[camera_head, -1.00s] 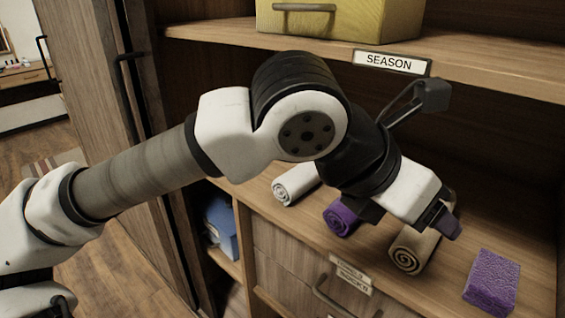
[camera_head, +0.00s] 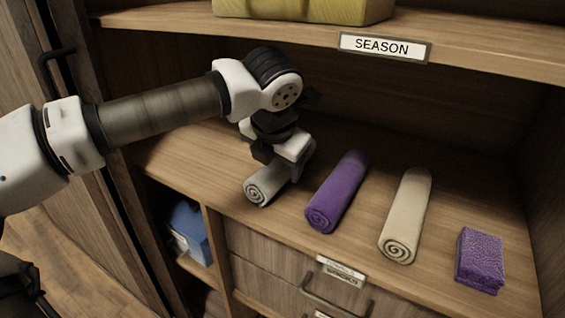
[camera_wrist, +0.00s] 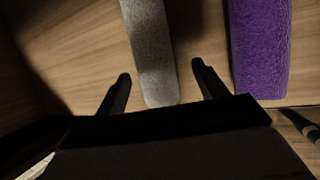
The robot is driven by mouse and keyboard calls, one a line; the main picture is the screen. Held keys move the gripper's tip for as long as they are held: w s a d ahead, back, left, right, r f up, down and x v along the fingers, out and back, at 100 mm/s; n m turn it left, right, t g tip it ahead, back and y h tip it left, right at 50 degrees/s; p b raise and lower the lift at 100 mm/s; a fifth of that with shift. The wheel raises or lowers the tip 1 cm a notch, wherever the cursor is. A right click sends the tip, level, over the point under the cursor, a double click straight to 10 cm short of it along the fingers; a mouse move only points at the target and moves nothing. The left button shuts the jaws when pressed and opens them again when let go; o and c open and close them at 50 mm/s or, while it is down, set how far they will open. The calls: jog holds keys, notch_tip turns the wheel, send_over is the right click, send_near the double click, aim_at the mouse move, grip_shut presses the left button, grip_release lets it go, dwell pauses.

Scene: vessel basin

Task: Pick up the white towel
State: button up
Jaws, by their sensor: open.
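The rolled white towel (camera_head: 262,187) lies at the left of the row on the wooden shelf, its spiral end facing the front. My gripper (camera_head: 284,172) is above it and hides part of its length. In the wrist view the towel (camera_wrist: 151,55) looks grey and runs between the two fingers of my gripper (camera_wrist: 160,82). The fingers are spread apart, one on each side, with a gap to the towel. Nothing is held. I cannot tell how high the fingertips are above the shelf.
A purple rolled towel (camera_head: 337,192) lies close to the right, also in the wrist view (camera_wrist: 259,45). The upper shelf (camera_head: 480,57) with a SEASON label (camera_head: 384,46) overhangs.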

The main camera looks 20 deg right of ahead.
aim_at(277, 163)
jog(key=shift+w+d, duration=0.25)
jog(key=shift+w, duration=0.35)
jog(key=shift+w+x, duration=0.15)
jog(key=shift+x, duration=1.2)
jog(key=shift+w+x, duration=0.15)
jog(key=shift+x, duration=1.25)
jog(key=shift+d+r, duration=0.1)
jog(key=shift+r, duration=0.1)
jog(key=c, duration=0.8)
